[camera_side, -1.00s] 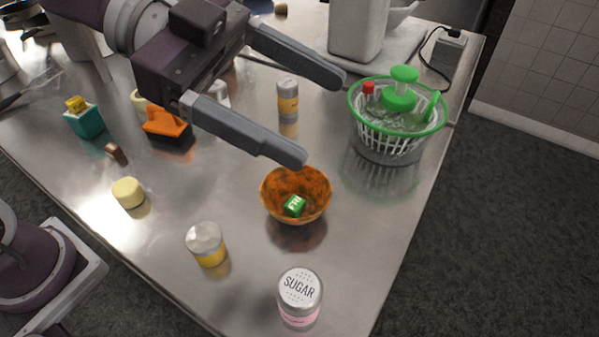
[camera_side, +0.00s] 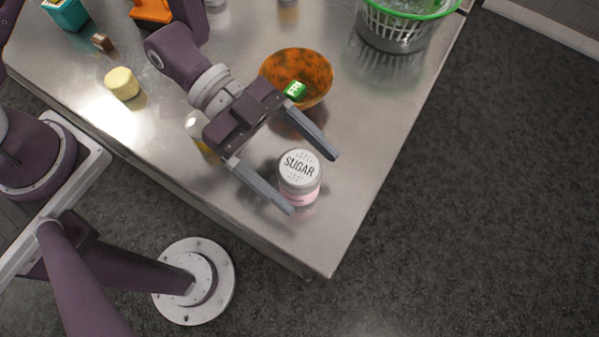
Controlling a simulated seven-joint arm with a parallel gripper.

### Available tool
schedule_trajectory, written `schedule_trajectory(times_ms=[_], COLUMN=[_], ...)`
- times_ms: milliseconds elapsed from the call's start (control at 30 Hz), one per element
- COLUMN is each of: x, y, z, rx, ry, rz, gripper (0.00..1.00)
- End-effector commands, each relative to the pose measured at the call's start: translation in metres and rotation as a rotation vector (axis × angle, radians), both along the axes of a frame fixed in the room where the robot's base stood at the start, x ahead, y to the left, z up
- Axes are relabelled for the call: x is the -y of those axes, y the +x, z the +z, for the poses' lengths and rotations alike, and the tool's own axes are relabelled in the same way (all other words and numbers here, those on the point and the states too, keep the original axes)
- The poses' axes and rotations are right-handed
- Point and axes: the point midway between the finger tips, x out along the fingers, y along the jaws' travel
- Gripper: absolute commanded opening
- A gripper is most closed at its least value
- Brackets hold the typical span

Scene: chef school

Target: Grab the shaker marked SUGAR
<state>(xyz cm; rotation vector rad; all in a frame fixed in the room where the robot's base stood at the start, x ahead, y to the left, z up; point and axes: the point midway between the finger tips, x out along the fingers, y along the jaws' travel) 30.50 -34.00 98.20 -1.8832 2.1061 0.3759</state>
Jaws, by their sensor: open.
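The shaker marked SUGAR (camera_side: 299,172) stands upright near the table's front corner, with a pale lid with holes and a pink band below. My gripper (camera_side: 313,183) is open, its two grey fingers spread wide. In the picture one finger lies to the left and below the shaker and the other to its upper right, so the shaker shows between the fingertips. I cannot tell how high the fingers are above the table or whether they touch the shaker.
An orange-brown bowl (camera_side: 312,66) with a green block (camera_side: 295,90) in it stands behind my gripper. Another shaker (camera_side: 197,127) is partly hidden by my arm. A yellow piece (camera_side: 122,83) lies left. The metal table (camera_side: 345,190) ends just past the sugar.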

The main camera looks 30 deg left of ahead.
Motion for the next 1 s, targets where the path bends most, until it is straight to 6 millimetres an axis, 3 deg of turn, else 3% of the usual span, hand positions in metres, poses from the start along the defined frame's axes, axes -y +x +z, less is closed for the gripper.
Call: schedule_trajectory(times_ms=[133, 367, 767, 1000], x=[0.022, 0.026, 0.026, 0.026], y=[-0.003, -0.003, -0.003, -0.003], z=[-0.009, -0.011, -0.011, -0.008], rx=[0.001, 0.0, 0.001, 0.002], ry=[0.0, 0.0, 0.0, -0.002], rz=[-0.003, 0.001, 0.001, 0.0], gripper=[0.81, 0.81, 0.06, 0.06])
